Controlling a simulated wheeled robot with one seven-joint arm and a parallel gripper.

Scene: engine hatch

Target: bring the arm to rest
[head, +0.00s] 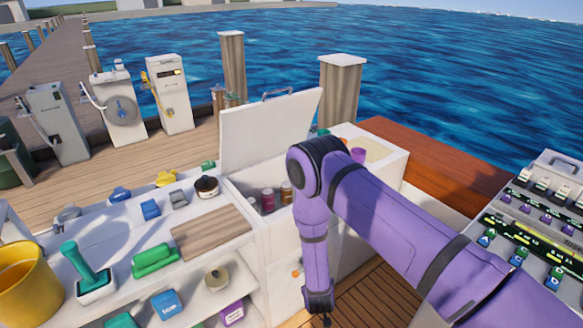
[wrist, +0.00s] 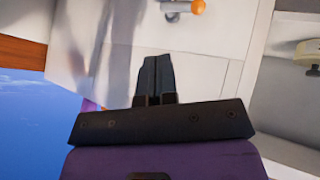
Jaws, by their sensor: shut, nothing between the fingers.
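My purple arm reaches in from the right in the head view, bends at a black joint and hangs down in front of the white cabinet. My gripper (head: 327,320) is at the lower end, small and partly cut off by the frame's bottom edge. In the wrist view my gripper (wrist: 156,78) shows its two dark fingers pressed together with nothing between them. It points at the white cabinet front (wrist: 120,60), where a handle with an orange knob (wrist: 197,7) shows beyond the fingertips. The fingers appear apart from the cabinet.
The engine hatch lid (head: 268,130) stands open behind my arm, with several jars inside. A control panel (head: 535,225) stands at right. Wooden deck (head: 375,300) lies below.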

